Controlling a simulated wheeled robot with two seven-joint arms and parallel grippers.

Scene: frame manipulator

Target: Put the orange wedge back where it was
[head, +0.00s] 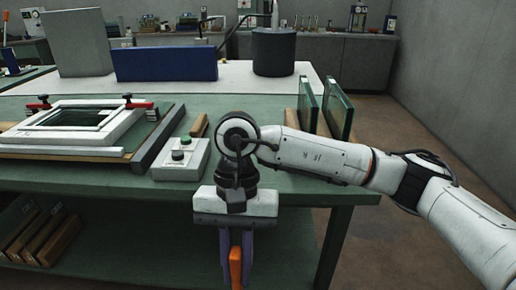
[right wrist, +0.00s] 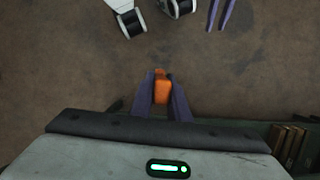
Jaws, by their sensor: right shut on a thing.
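The orange wedge (head: 236,268) is held between the fingers of my right gripper (head: 236,262), in front of the green table's near edge and below its top. The right gripper points down. In the right wrist view the wedge (right wrist: 162,92) sits between the two fingers (right wrist: 164,90), over bare floor. My left gripper is out of the head view; its two fingers (right wrist: 219,13) show at the top of the right wrist view, apart with nothing seen between them.
The green table (head: 110,187) carries a white frame (head: 30,136) at left, a grey button box (head: 181,160) and a brown block (head: 199,125). Upright glass panes (head: 340,116) stand at right. Boards (head: 50,240) lean on the shelf below. A blue block (head: 165,64) stands behind.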

